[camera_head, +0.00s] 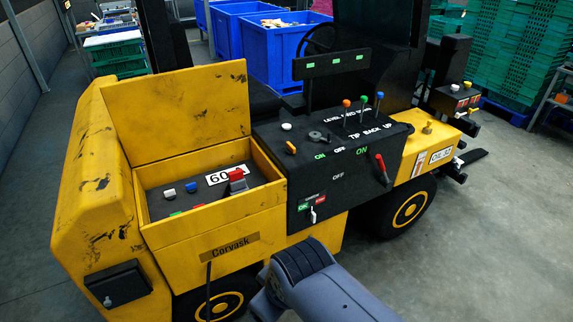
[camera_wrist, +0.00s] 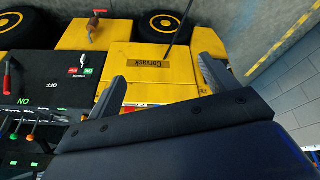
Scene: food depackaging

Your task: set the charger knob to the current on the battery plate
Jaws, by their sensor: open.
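An open yellow battery box (camera_head: 215,215) has its lid up. Inside, a white plate (camera_head: 218,178) reads "60", with the rest hidden behind a red-topped part (camera_head: 236,176). A dark round knob-like part (camera_head: 318,136) sits on the black panel; I cannot tell whether it is the charger knob, and no charger is clearly identifiable. In the wrist view my gripper (camera_wrist: 167,82) is open and empty, its fingers apart in front of the yellow body with the "Corvask" label (camera_wrist: 148,64). In the head view only my arm shows; the fingers are not visible.
The black panel (camera_head: 345,180) has a red lever (camera_head: 382,168), a small switch (camera_head: 312,214) and several coloured-topped levers. A thin dark rod (camera_head: 208,285) stands beside the front wheel (camera_head: 215,305). Blue bins (camera_head: 262,50) and green crates (camera_head: 515,60) are behind.

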